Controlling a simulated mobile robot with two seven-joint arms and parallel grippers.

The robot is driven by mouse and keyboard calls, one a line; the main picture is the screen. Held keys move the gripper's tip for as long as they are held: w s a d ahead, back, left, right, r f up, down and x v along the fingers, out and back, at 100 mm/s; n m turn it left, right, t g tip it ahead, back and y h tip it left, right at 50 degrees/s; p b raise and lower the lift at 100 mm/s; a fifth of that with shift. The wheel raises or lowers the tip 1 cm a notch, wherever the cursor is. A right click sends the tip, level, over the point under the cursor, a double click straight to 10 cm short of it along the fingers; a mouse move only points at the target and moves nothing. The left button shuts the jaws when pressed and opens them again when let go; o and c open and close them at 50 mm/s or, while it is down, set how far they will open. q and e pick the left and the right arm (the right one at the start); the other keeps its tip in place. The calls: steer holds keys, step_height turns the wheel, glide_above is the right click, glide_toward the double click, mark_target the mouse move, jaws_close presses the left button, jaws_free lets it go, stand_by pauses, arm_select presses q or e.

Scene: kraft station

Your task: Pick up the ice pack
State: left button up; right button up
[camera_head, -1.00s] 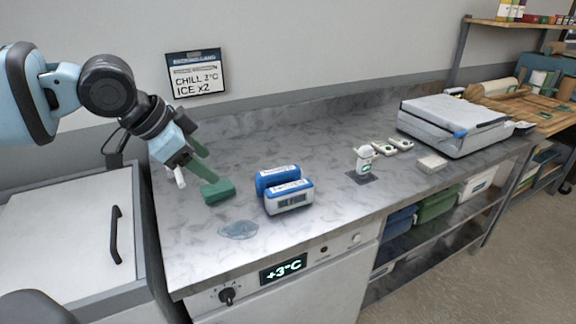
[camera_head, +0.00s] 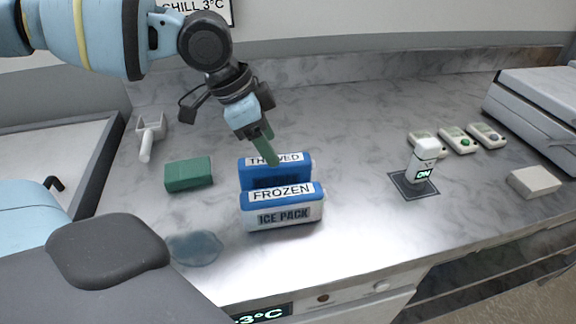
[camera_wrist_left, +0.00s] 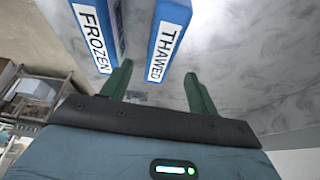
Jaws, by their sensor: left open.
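Two blue-and-white ice packs stand one behind the other on the marble counter. The front one is labelled FROZEN (camera_head: 283,213); the rear one is labelled THAWED (camera_head: 250,175) and is partly hidden by the front one. My left gripper (camera_head: 270,158) has green fingers, points down and is open at the THAWED pack, its fingers covering part of that label. In the left wrist view my open fingers (camera_wrist_left: 158,82) lie either side of the THAWED pack (camera_wrist_left: 168,42), with the FROZEN pack (camera_wrist_left: 92,35) to the left. Contact cannot be told. My right gripper is out of view.
A green block (camera_head: 189,174) and a white scoop-like tool (camera_head: 150,135) lie left of the packs. A clear bluish puddle (camera_head: 194,248) is near the front edge. A white device (camera_head: 424,160) stands on a dark mat to the right, with clear counter between.

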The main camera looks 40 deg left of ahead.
mark_target(279, 171)
arm_select(q)
steer(key=shift+s+r, duration=0.1)
steer(key=shift+s, duration=0.05)
steer(key=shift+d+f, duration=0.15)
steer(key=shift+f, duration=0.4)
steer(key=shift+d+f, duration=0.15)
steer(key=shift+f, duration=0.35)
steer(key=shift+w+f, duration=0.2)
steer(key=shift+w, duration=0.05)
steer(key=x, duration=0.4)
steer(key=shift+s+a+f+b, duration=0.1)
steer(key=shift+s+a+b, duration=0.1)
steer(key=shift+a+b, duration=0.15)
steer(key=shift+w+d+f, duration=0.2)
steer(key=shift+d+f, duration=0.05)
steer(key=shift+f, duration=0.25)
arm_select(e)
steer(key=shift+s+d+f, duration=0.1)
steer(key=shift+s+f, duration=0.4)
arm_select(q)
steer(key=shift+f, duration=0.25)
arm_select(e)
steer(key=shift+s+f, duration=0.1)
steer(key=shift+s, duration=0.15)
